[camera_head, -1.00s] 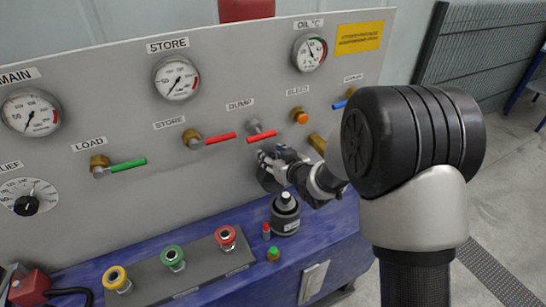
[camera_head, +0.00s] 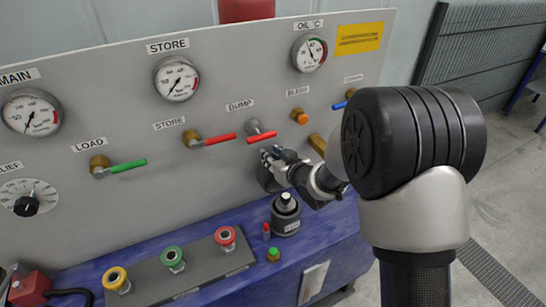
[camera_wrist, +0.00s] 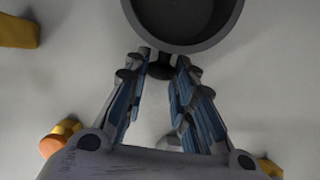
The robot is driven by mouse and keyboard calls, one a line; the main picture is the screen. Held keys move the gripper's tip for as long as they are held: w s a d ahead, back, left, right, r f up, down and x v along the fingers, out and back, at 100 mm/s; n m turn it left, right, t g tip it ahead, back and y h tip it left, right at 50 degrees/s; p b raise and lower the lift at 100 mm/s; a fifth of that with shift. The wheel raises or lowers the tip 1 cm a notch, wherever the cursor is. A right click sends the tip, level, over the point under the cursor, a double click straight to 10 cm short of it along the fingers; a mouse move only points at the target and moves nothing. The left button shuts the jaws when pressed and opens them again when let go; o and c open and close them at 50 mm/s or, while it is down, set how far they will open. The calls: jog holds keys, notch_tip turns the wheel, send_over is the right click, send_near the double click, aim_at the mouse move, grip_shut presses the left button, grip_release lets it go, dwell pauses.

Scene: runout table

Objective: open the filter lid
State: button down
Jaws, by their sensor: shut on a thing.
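The filter (camera_head: 266,178) is a dark grey round fitting on the panel below the DUMP handle, partly hidden by my gripper. In the wrist view its round dark rim (camera_wrist: 231,25) shows at the top, with a dark hollow inside. A short dark tab (camera_wrist: 160,70) sticks out from the rim towards my gripper. My gripper (camera_wrist: 160,63) has its fingertips on both sides of this tab and is shut on it. In the head view my gripper (camera_head: 272,157) reaches the filter from the right. I cannot tell whether the lid stands apart from the body.
The red DUMP handle (camera_head: 262,137) is just above my gripper. The orange BLEED knob (camera_head: 299,116) and a brass fitting (camera_head: 318,144) are to the right. A dark bottle-like container (camera_head: 285,214) stands on the blue ledge below.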

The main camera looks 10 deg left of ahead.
jog(key=shift+s+d+f+t+y+b, duration=0.2)
jog(key=shift+s+t+y+b, duration=0.1)
jog(key=shift+b, duration=0.85)
jog(key=b+v, duration=0.3)
jog(key=v, duration=0.1)
jog(key=shift+s+d+f, duration=0.1)
jog(key=shift+s+f, duration=0.1)
jog(key=shift+f, duration=0.15)
jog(key=c, duration=1.4)
grip_release()
jog(key=shift+f, duration=0.1)
jog(key=shift+s, duration=0.1)
